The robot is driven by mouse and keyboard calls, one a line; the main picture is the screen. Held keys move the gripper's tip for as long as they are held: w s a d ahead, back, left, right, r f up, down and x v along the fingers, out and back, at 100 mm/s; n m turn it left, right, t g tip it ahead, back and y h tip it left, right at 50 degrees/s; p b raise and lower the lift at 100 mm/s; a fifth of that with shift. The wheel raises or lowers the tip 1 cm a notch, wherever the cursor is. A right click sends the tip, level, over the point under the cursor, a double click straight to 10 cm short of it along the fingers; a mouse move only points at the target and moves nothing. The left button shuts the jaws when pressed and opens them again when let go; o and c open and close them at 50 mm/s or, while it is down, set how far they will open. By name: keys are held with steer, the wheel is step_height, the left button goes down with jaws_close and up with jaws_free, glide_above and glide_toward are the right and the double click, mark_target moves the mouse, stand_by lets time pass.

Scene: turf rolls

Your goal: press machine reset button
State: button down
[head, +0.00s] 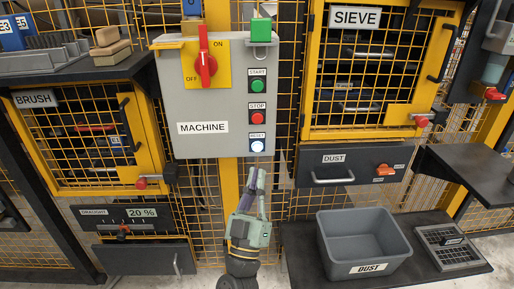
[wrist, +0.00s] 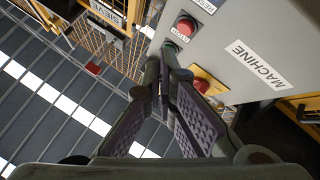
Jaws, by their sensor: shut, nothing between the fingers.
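The grey machine panel (head: 205,100) hangs upright on the yellow frame, and it also shows tilted in the wrist view (wrist: 240,35). The white reset button (head: 257,146) sits at its lower right corner, under a small RESET label. In the wrist view the RESET label (wrist: 207,5) shows at the top edge, but I cannot make out the button itself. My gripper (head: 257,173) points up with its fingers together and empty. In the head view its tips appear just below the reset button and the panel's lower edge. I cannot tell their depth from the panel.
The red stop button (head: 257,118) and green start button (head: 257,86) are above reset. A red rotary switch (head: 205,66) is at upper left. Right of my arm are the dust drawer (head: 338,158) and a grey dust bin (head: 362,240) on a dark shelf. Wire mesh stands behind.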

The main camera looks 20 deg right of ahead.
mark_target(257, 147)
steer(key=w+d, duration=0.2)
steer(key=w, duration=0.6)
steer(key=shift+w+d, duration=0.15)
steer(key=shift+w, duration=0.1)
stand_by(1.3)
steer(key=shift+w+d, duration=0.15)
steer(key=shift+w, duration=0.2)
steer(key=shift+w+d, duration=0.1)
steer(key=shift+w, duration=0.35)
stand_by(0.5)
steer(key=shift+s, duration=0.1)
steer(key=shift+s+a+p, duration=0.25)
steer(key=shift+s+p, duration=0.25)
steer(key=shift+s, duration=0.25)
steer(key=shift+s, duration=0.1)
